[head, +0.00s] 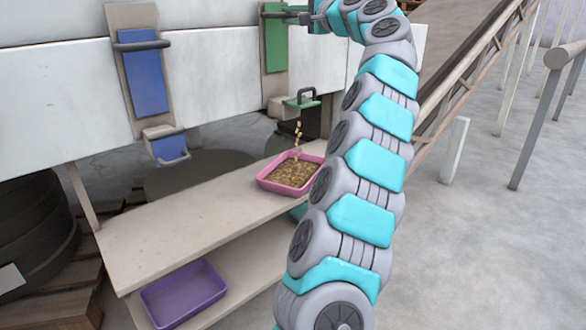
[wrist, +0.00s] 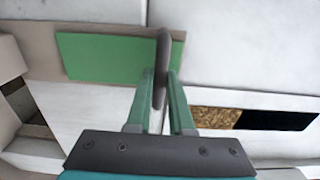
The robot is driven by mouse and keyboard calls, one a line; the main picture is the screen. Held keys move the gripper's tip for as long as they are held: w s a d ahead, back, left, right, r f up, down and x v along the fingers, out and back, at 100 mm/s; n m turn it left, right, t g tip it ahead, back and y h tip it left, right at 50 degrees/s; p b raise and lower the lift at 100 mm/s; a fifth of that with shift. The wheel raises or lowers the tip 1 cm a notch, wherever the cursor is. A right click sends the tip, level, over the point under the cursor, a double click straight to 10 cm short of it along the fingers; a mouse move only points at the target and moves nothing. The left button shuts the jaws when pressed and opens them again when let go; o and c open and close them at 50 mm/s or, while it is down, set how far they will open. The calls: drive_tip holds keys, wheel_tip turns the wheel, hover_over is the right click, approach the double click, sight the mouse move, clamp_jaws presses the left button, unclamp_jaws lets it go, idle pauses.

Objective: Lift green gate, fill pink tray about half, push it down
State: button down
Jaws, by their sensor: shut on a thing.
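The green gate (head: 275,42) is a flat green panel on an upright frame at the top of the head view. My gripper (head: 304,18) is shut on its dark bar handle (wrist: 163,62); the green panel shows behind the handle in the wrist view (wrist: 105,57). Below, pellets (head: 298,138) fall in a stream from the green-lipped spout (head: 300,102). They land in the pink tray (head: 262,183), which sits upright on the upper shelf under the spout. Tan pellets cover the tray's floor; their exact depth is hard to tell.
A blue gate (head: 145,82) with its own spout (head: 167,145) is to the left. A purple tray (head: 183,293) sits on the lower shelf. The upper shelf (head: 170,222) is bare left of the pink tray. A conveyor frame (head: 470,65) rises at right.

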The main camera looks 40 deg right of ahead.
idle(0.4)
wheel_tip(320, 180, down, 5)
drive_tip(key=b, duration=0.3)
drive_tip(key=shift+a+r, duration=0.1)
drive_tip(key=shift+r, duration=0.1)
drive_tip(key=c, duration=0.6)
unclamp_jaws()
drive_tip(key=shift+c, duration=0.2)
drive_tip(key=s+b, duration=0.1)
drive_tip(key=s, duration=0.6)
drive_tip(key=shift+d+b, duration=0.35)
drive_tip(key=shift+b, duration=0.05)
